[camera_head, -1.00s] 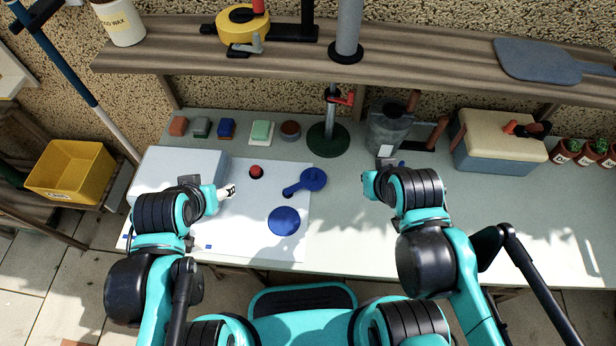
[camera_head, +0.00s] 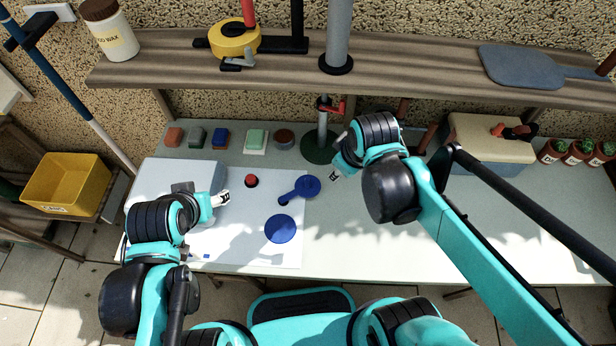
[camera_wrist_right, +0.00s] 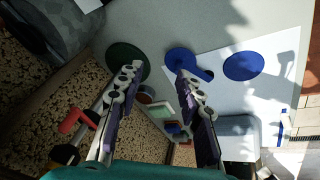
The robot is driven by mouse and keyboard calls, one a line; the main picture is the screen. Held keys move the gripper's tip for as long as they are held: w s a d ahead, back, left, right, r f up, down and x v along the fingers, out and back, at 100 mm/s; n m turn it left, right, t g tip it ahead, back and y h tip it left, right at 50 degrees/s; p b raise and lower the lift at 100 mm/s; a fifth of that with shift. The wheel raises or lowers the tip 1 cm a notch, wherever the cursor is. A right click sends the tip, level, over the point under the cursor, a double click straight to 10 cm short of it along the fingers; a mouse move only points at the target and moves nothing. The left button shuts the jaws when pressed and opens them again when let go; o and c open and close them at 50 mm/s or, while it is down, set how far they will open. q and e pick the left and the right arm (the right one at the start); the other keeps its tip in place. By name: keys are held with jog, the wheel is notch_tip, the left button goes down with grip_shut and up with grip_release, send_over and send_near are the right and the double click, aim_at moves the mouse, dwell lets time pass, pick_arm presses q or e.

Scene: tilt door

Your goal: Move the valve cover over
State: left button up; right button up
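A blue round cover with a short arm (camera_head: 306,186) lies on a white sheet on the bench. It also shows in the right wrist view (camera_wrist_right: 181,60), partly behind a fingertip. A flat blue disc (camera_head: 281,229) lies on the sheet nearer to me, apart from the cover; it shows in the wrist view (camera_wrist_right: 243,66). My right gripper (camera_head: 335,176) is just right of the cover, above the bench. In the wrist view its fingers (camera_wrist_right: 158,78) are spread with nothing between them. My left gripper (camera_head: 223,198) hangs over the sheet's left part; its finger opening is too small to tell.
A red button (camera_head: 251,181) is left of the cover. A pale box (camera_head: 182,174) stands behind my left gripper. A green-based post (camera_head: 318,150) stands close behind my right gripper, with a toolbox (camera_head: 490,140) farther right. The bench's front right is clear.

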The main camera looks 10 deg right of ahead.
aim_at(308, 179)
jog(key=w+a+f+n+g, duration=0.1)
jog(key=w+a+f+n, duration=0.1)
jog(key=n, duration=0.1)
jog(key=w+a+f+n+g+p, duration=0.1)
jog(key=w+a+f+n, duration=0.1)
jog(key=n, duration=0.2)
jog(key=w+a+f+n+g+p, duration=0.1)
jog(key=w+a+f+n+g, duration=0.1)
jog(key=a+n, duration=0.1)
jog(key=shift+w+f+n, duration=0.1)
jog(key=shift+f+n, duration=0.1)
jog(key=shift+n, duration=0.5)
jog(key=shift+a+f, duration=0.2)
jog(key=shift+f, duration=0.1)
jog(key=shift+f+n, duration=0.3)
jog(key=shift+f, duration=0.05)
notch_tip(308, 179, down, 7)
jog(key=shift+f+b, duration=0.1)
jog(key=shift+b, duration=1.15)
grip_shut()
